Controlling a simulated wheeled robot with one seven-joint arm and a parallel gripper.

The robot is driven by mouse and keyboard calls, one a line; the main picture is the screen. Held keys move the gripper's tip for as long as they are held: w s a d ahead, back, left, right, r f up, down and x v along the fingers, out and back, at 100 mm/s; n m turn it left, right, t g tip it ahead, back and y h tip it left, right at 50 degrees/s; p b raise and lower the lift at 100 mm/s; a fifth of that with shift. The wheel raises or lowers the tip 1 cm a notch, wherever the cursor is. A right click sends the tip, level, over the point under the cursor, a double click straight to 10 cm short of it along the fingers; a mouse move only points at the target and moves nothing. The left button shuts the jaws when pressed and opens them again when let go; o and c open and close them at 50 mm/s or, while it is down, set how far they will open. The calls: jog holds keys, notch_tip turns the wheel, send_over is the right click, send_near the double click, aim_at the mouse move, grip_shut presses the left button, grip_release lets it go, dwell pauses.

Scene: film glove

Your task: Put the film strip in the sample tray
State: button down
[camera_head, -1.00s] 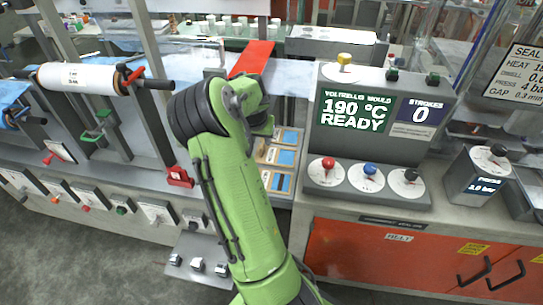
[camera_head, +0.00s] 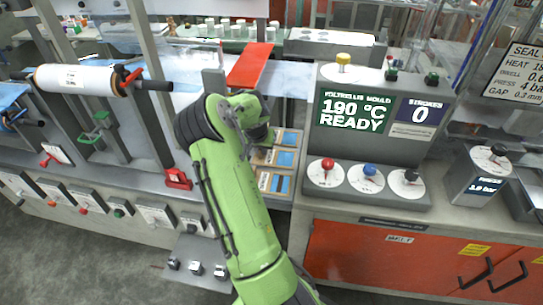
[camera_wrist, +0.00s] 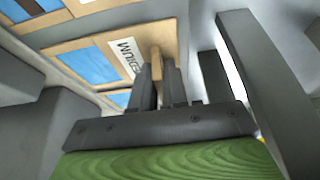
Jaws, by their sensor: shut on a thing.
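My gripper (camera_wrist: 156,74) is shut on a thin tan piece (camera_wrist: 155,60) in the wrist view. The piece stands up between the fingertips, close to or against the edge of a tan card with blue panels (camera_wrist: 90,62) and a label reading "MEDIUM". I cannot tell whether the tan piece is joined to that card or is part of the film strip. In the head view, several tan cards with blue panels (camera_head: 283,159) lie in a grey holder right of my arm, which hides my gripper. I cannot make out which thing is the sample tray.
The mould console (camera_head: 352,125) reads "190 °C READY" and stands right of the cards, with knobs on its front. A red sheet (camera_head: 250,64) lies behind my arm. A white film roll (camera_head: 75,78) and upright posts are at left. Grey uprights (camera_wrist: 262,85) stand close to my gripper.

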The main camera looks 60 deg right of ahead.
notch_tip(320, 180, up, 10)
jog(key=shift+r+p, duration=0.1)
jog(key=shift+p, duration=0.9)
